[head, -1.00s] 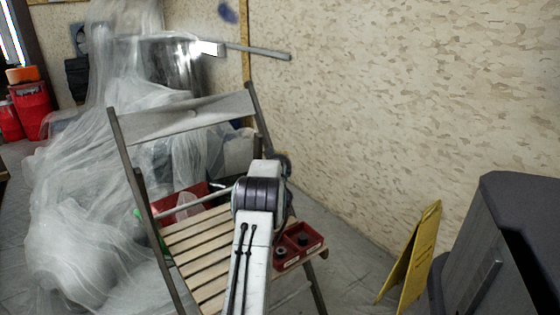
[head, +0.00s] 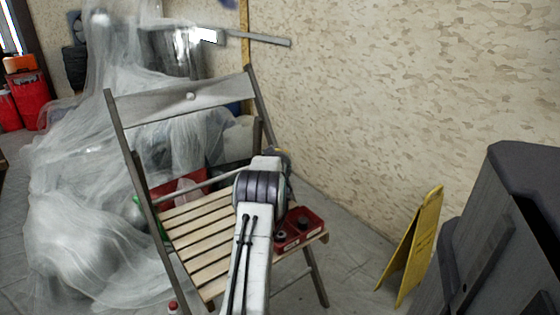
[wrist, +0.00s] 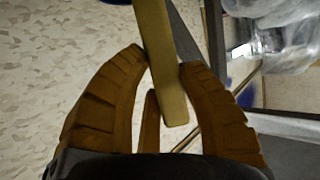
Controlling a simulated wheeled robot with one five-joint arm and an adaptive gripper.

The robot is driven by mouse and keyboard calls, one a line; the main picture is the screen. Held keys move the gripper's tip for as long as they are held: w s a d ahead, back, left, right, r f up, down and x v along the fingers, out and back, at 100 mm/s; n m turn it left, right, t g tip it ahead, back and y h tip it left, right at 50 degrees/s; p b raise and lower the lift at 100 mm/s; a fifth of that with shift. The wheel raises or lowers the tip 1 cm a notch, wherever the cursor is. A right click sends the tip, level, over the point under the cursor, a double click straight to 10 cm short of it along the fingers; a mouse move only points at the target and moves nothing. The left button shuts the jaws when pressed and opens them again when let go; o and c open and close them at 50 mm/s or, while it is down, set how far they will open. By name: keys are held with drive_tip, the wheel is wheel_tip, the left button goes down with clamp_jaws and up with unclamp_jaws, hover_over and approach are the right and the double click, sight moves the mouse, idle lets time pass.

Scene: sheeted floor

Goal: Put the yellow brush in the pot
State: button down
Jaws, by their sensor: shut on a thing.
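My gripper (wrist: 163,66), with brown ribbed fingers, is shut on a long, flat yellow piece, the yellow brush (wrist: 158,45). It runs up out of the top of the wrist view, and its bristles are not seen. In the head view my arm hides the gripper and the brush. A shiny metal vessel (head: 182,58), perhaps the pot, stands at the upper left behind the chair, partly under clear sheeting. I cannot make out its opening. The brush is not seen touching it.
A slatted wooden chair (head: 205,240) stands close ahead, with a red tray (head: 311,236) at its right edge. Clear sheeting (head: 75,220) covers things on the left. A yellow floor sign (head: 412,245) and a dark grey bin (head: 520,200) stand right. A long bar (head: 262,39) juts out.

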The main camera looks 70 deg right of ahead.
drive_tip(key=c, duration=0.8)
unclamp_jaws()
drive_tip(key=shift+o, duration=0.2)
drive_tip(key=s+a+b, duration=0.2)
drive_tip(key=a+b, duration=0.6)
drive_tip(key=a, duration=0.1)
drive_tip(key=shift+s, duration=0.1)
